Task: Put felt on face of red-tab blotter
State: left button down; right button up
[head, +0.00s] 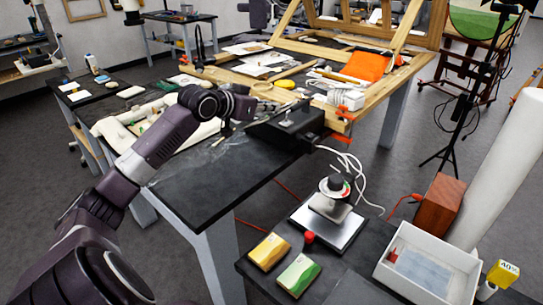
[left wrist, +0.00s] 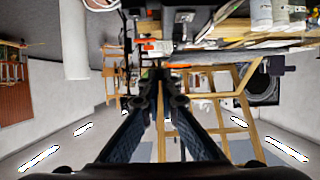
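My left gripper (head: 238,108) hangs over the black worktable, beside a black box near the table's right edge. In the left wrist view its two fingers (left wrist: 160,78) come together at the tips, with nothing visibly held. A white tray (head: 454,288) on the low black table at the lower right holds a pale blue flat piece (head: 422,266) and a small red piece (head: 392,256). I cannot tell whether these are the felt or the red-tab blotter. I can make out neither for certain elsewhere. My right gripper is out of view.
The low table also carries a yellow block (head: 269,251), a green block (head: 298,274), a red cap (head: 309,238) and a dial device (head: 334,187).

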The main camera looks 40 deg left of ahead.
pick_arm(q)
notch_tip(320, 180, down, 8)
jog(key=s, duration=0.1)
send_over(270, 169)
notch_tip(270, 169, down, 4)
jog(key=f, duration=0.1)
jog(key=shift+f+p, duration=0.45)
jog(key=shift+f, duration=0.3)
jog(key=shift+a+f, duration=0.1)
jog(key=shift+f, duration=0.2)
notch_tip(270, 169, down, 4)
jog(key=shift+r, duration=0.2)
jog(key=shift+f, duration=0.35)
jog(key=c, duration=2.2)
grip_release()
jog(key=shift+o, duration=0.2)
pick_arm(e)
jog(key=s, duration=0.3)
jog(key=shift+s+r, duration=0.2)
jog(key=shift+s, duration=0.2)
